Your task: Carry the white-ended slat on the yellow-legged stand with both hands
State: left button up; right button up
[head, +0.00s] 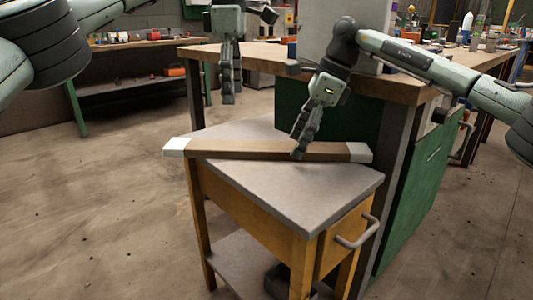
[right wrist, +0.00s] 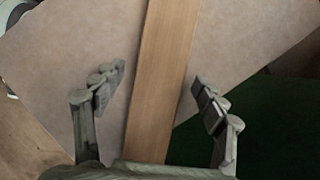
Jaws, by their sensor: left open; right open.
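The slat (head: 250,148) is a long brown wooden bar with white ends. It lies across the grey top of the yellow-legged stand (head: 300,185), its left white end sticking out past the stand's edge. My right gripper (head: 299,150) points down at the slat, right of its middle. In the right wrist view its open fingers (right wrist: 157,95) stand on either side of the slat (right wrist: 163,70), with a gap on each side. My left gripper (head: 228,98) hangs above and behind the slat, open, apart from it and empty.
A wooden workbench (head: 405,88) with green cabinets (head: 415,180) stands close behind and right of the stand. The stand has a drawer handle (head: 357,232) at its front right and a lower shelf. Another bench (head: 125,45) is at the back left. Open floor (head: 90,215) lies at the left.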

notch_tip(320, 180, up, 10)
dwell(0.4)
